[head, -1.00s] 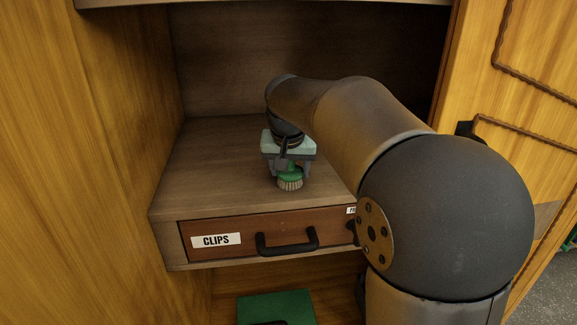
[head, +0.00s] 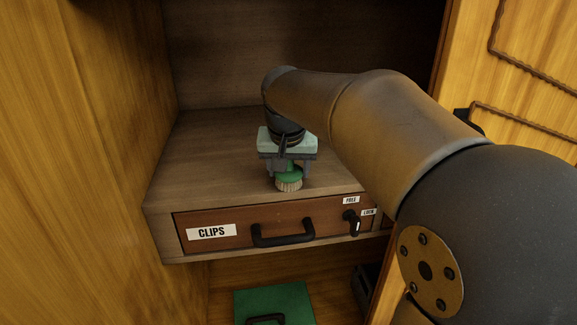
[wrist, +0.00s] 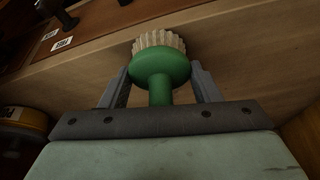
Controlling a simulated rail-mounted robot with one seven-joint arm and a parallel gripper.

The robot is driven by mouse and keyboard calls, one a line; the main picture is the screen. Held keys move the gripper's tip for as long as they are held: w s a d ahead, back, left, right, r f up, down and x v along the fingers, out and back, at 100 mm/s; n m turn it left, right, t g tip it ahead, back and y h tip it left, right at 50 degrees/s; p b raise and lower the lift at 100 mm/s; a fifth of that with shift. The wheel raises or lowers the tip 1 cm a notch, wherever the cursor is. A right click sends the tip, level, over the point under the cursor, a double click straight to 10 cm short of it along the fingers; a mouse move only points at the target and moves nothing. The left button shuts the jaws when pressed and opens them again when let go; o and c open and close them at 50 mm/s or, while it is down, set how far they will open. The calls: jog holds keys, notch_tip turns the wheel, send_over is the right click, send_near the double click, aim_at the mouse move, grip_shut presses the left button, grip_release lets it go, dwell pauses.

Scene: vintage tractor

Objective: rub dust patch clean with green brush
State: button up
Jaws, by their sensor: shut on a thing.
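My gripper (head: 288,166) is shut on the green brush (head: 290,174) above the wooden shelf top (head: 195,165) over the drawer. In the wrist view the green brush (wrist: 160,66) shows its round green head, its stem between my two fingers and its pale bristles pointing away from the gripper. In the head view the bristles point down, at or just above the shelf top near its front edge; I cannot tell whether they touch. I cannot make out a dust patch in either view; my arm and gripper hide part of the surface.
The drawer (head: 275,223) under the shelf top has a CLIPS label, a black handle (head: 283,237) and a black latch (head: 352,220) beside FREE and LOCK labels. A green item (head: 290,300) lies below. A wooden cabinet wall (head: 90,150) stands left, an open door (head: 530,80) right.

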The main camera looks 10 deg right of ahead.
jog(key=shift+w+r+p, duration=0.1)
jog(key=shift+w+p, duration=0.55)
jog(key=shift+w, duration=0.55)
jog(key=shift+w+d+f+p, duration=0.15)
jog(key=shift+w+p, duration=0.4)
jog(key=shift+w, duration=0.5)
jog(key=shift+w+d+f+p, duration=0.1)
jog(key=shift+w+p, duration=0.4)
jog(key=shift+w, duration=0.55)
jog(key=shift+w+d+r+p, duration=0.1)
jog(key=shift+w+r+p, duration=0.05)
jog(key=shift+w+p, duration=1.15)
jog(key=shift+w+r+p, duration=0.1)
jog(key=shift+w+p, duration=0.85)
jog(key=shift+w, duration=0.6)
jog(key=shift+w+f, duration=0.15)
jog(key=shift+w, duration=0.35)
jog(key=shift+p, duration=0.3)
notch_tip(320, 180, up, 6)
jog(key=p, duration=0.4)
jog(key=shift+p, duration=0.4)
